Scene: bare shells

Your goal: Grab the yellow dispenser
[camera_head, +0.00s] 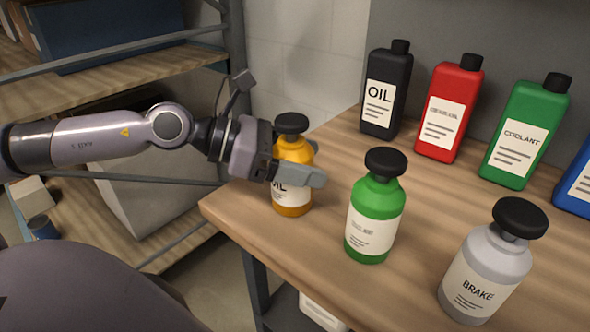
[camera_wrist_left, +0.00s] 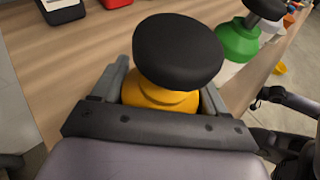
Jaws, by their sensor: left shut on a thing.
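The yellow dispenser (camera_head: 292,150) has a black pump top and a white label. It stands upright at the left end of the wooden table in the head view. My left gripper (camera_head: 300,176) is shut on its body, with a finger across the label. In the left wrist view, the dispenser's black top (camera_wrist_left: 178,48) and yellow shoulder (camera_wrist_left: 160,97) show between the fingers of my left gripper (camera_wrist_left: 165,92). Its base looks to be on or very near the table.
A green dispenser (camera_head: 374,215) and a grey one labelled BRAKE (camera_head: 485,270) stand to the right. Black (camera_head: 385,95), red (camera_head: 447,110), green (camera_head: 523,140) and blue (camera_head: 577,185) bottles line the back. The table's (camera_head: 330,240) left edge is close to the yellow dispenser. Shelving (camera_head: 120,75) stands at left.

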